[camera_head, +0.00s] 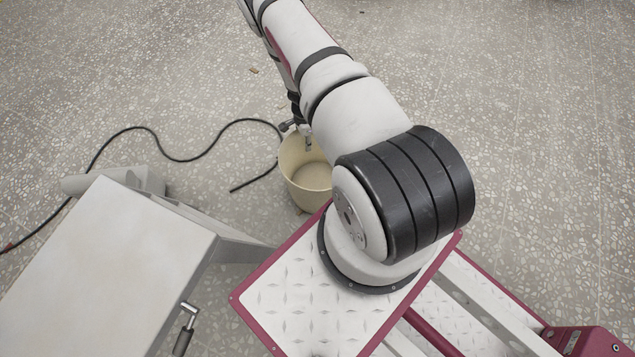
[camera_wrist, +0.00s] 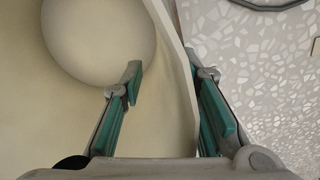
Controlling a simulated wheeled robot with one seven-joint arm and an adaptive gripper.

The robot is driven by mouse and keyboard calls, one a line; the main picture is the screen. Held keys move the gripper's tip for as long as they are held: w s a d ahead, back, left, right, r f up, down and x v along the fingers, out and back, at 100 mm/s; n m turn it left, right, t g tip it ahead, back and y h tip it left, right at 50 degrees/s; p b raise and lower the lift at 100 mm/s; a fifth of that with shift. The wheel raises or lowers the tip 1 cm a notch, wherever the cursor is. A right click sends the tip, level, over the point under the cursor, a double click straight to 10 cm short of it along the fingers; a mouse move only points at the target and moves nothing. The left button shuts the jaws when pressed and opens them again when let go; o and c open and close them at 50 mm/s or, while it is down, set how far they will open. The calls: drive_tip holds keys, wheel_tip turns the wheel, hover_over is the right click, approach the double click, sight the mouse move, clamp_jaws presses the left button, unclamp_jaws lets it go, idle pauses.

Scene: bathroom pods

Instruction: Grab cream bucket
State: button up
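The cream bucket (camera_head: 308,181) stands on the floor in the head view, partly covered by my arm. In the wrist view its inside and round bottom (camera_wrist: 98,38) fill the left side. My gripper (camera_wrist: 168,78) is open and straddles the bucket's wall (camera_wrist: 180,62). The finger on the left is inside the bucket, with a gap between its teal pad and the wall. The finger on the right is outside, close to the wall; I cannot tell whether it touches. In the head view my gripper (camera_head: 303,134) is at the bucket's far rim, mostly hidden.
A black cable (camera_head: 180,157) curls over the speckled floor left of the bucket. A pale grey box-like unit (camera_head: 110,260) with a metal handle (camera_head: 186,325) stands at the lower left, near the bucket. The floor (camera_head: 520,110) at the upper right is clear.

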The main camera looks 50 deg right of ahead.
drive_tip(key=shift+f+b, duration=0.2)
drive_tip(key=shift+b, duration=0.2)
idle(0.4)
clamp_jaws()
